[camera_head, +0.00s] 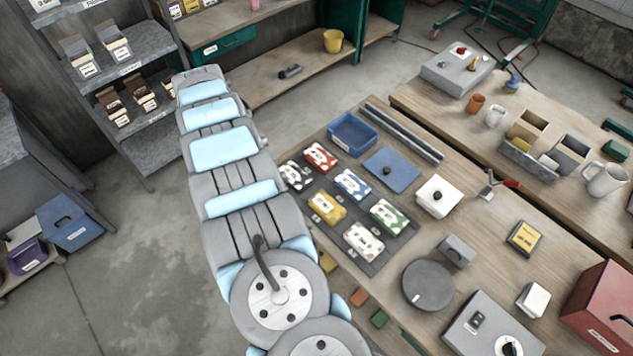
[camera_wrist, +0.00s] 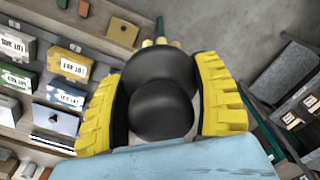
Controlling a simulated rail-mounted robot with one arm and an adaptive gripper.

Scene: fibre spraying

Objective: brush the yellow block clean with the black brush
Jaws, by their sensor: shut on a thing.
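The yellow block (camera_head: 327,207) lies on a dark mat (camera_head: 372,268) on the near table, among other coloured blocks. White patches cover parts of its top. It also shows in the wrist view (camera_wrist: 66,62), with a white label on its side. My gripper (camera_wrist: 158,88), seen in the wrist view, has yellow ridged fingers shut on a dark rounded thing (camera_wrist: 160,110). It looks like the black brush, but I cannot see bristles. It is apart from the yellow block, off to one side. In the head view my arm hides the gripper.
Red (camera_head: 320,158), blue (camera_head: 352,184), green (camera_head: 389,216) and white (camera_head: 363,242) blocks surround the yellow one. A blue tray (camera_head: 353,134) and a blue plate (camera_head: 391,169) lie behind. A grey round disc (camera_head: 428,285) stands to the right. A shelf (camera_head: 150,150) stands left.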

